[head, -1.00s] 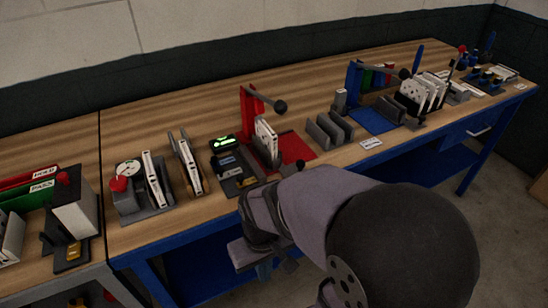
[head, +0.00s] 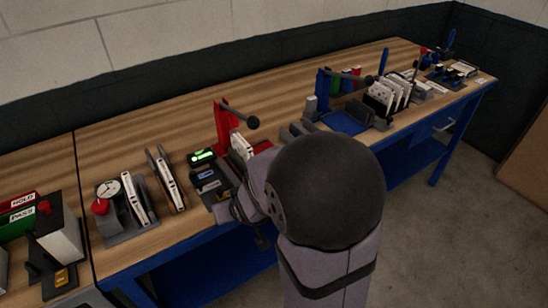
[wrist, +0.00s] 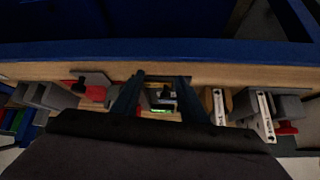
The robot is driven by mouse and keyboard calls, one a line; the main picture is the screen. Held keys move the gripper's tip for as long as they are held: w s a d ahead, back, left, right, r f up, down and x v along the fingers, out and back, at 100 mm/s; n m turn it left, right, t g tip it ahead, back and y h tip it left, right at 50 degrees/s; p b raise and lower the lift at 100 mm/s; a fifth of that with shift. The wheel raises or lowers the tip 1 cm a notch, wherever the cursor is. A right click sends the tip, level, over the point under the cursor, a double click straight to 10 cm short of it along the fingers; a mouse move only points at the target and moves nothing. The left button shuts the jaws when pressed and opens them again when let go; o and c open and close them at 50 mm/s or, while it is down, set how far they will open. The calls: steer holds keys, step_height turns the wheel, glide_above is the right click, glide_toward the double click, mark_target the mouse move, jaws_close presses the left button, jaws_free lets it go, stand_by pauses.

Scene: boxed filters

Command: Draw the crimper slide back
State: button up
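A red lever press (head: 222,122) with a dark ball knob stands mid-bench, a pale filter panel (head: 241,146) in front of it. Left of it are a dark box with a lit green display (head: 201,157) and low dark blocks (head: 207,180) near the front edge. I cannot tell which part is the crimper slide. My gripper (wrist: 163,85) is open in the wrist view, its fingers spread on either side of the display (wrist: 162,107) in the picture. No held thing is visible. In the head view my arm hides the fingertips and part of the press station.
Left stand a grey holder with a red knob (head: 101,207) and a narrow panel rack (head: 166,180). Right are a blue lever press (head: 322,92) and a filter rack (head: 390,93). The bench's back strip is bare.

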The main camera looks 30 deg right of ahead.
steer(key=w+d+r+t, duration=0.1)
steer(key=w+t, duration=0.1)
steer(key=w+d+r+t, duration=0.1)
steer(key=w+t, duration=0.1)
steer(key=w+d+r+t+b, duration=0.1)
steer(key=w+r, duration=0.1)
steer(key=w, duration=0.1)
steer(key=shift+d+t, duration=0.35)
steer(key=shift+t, duration=0.05)
step_height(320, 180, up, 5)
steer(key=d+t+b, duration=0.1)
steer(key=d+t, duration=0.1)
steer(key=t, duration=0.3)
steer(key=s+d+f+h+b, duration=0.1)
steer(key=d+f+h, duration=0.1)
steer(key=d+f, duration=0.1)
steer(key=s+d+f+m+g+h+b, duration=0.1)
steer(key=s+d+f+h, duration=0.1)
steer(key=d+f, duration=0.1)
steer(key=s+d+f+m+g+h+b, duration=0.1)
steer(key=d+f, duration=0.3)
steer(key=shift+s+d+f+h, duration=0.1)
steer(key=shift+s+f+h, duration=0.05)
steer(key=shift+s+h, duration=0.2)
steer(key=shift+p+x, duration=0.3)
steer(key=shift+x, duration=3.5)
steer(key=shift+d, duration=0.1)
jaws_close()
